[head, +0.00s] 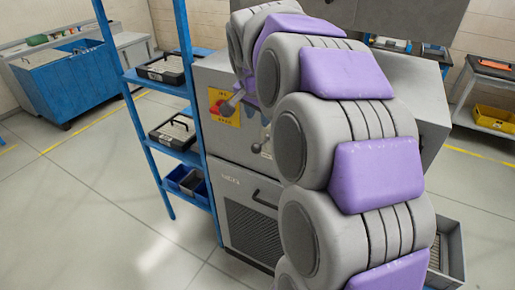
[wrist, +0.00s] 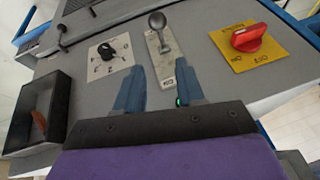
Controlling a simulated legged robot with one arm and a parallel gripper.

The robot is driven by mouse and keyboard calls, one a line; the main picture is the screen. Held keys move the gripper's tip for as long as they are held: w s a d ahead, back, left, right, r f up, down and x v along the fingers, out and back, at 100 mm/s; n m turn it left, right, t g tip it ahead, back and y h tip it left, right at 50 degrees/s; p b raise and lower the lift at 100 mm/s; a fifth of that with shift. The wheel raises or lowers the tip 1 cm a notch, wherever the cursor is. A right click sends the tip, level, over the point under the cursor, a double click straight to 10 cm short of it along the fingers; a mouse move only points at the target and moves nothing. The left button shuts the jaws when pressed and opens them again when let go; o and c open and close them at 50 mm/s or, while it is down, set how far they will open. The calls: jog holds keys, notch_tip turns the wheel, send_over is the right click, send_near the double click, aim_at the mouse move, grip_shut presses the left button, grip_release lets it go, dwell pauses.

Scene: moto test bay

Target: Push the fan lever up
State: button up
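The lever (wrist: 158,20) has a dark ball knob on a short stem and stands on a pale metal plate (wrist: 165,50) in the wrist view. A lever with a ball end (head: 257,147) also shows on the machine front in the head view, beside my arm. The wrist view appears upside down, and the knob lies toward the low end of its plate. My gripper (wrist: 158,76) has two blue fingers standing apart with nothing between them. They flank the plate's label end, and the knob lies beyond the tips. My arm hides much of the machine in the head view.
A red rotary switch (wrist: 248,38) on a yellow plate and a black rotary knob (wrist: 107,50) flank the lever. A dark open box (wrist: 37,112) is at left in the wrist view.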

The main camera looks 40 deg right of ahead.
aim_at(261, 144)
jog(key=b+x, duration=0.2)
jog(key=x, duration=1.5)
jog(key=shift+s+b, duration=0.15)
jog(key=shift+b, duration=0.2)
